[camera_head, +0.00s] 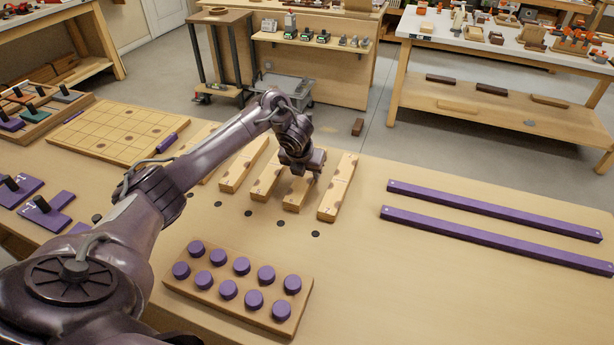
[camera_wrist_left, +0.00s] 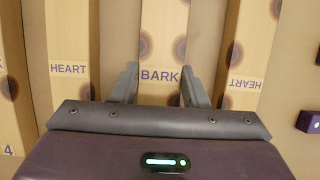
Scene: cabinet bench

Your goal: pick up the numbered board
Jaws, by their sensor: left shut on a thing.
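Several pale wooden boards with dark round spots lie side by side on the bench. My left gripper (camera_head: 301,172) is shut on one of them, the board marked BARK (camera_wrist_left: 161,52), and its fingers sit on both sides of it. That board's near end (camera_head: 295,203) shows below the gripper; I cannot tell if it is clear of the bench. A board marked HEART (camera_wrist_left: 68,45) lies to its left in the wrist view, and another HEART board (camera_wrist_left: 250,50) to its right, also seen in the head view (camera_head: 338,188). A "4" shows on the leftmost board (camera_wrist_left: 10,90). No number shows on the held board.
A peg block (camera_head: 238,285) with purple round pegs stands at the front. Two long purple bars (camera_head: 495,212) lie at the right. A gridded wooden board (camera_head: 118,130) and purple handled pieces (camera_head: 45,215) are at the left. The bench between boards and bars is clear.

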